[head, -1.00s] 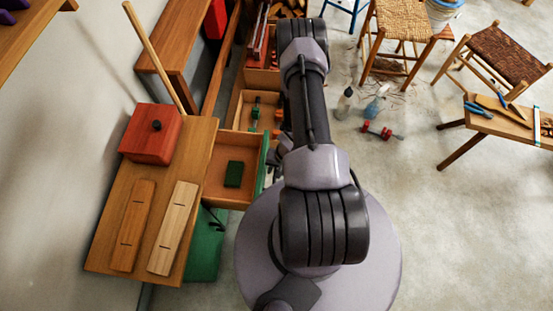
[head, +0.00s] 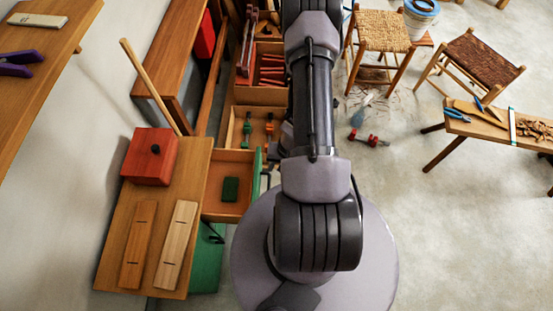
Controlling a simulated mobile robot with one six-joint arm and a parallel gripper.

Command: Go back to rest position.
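My arm runs up the middle of the head view from my round base, its upper end at the top edge. My gripper (head: 284,140) is mostly hidden behind the arm; only small dark and grey parts show at its left side. Whether the fingers are open or shut cannot be made out. No object is seen in it.
A wooden bench at left bears a red box (head: 150,156) and two wooden strips (head: 137,244) (head: 175,245). Open drawers (head: 228,208) beside my arm hold a green block (head: 230,189) and clamps. Stools (head: 384,31) (head: 470,56) stand upper right. Floor at lower right is clear.

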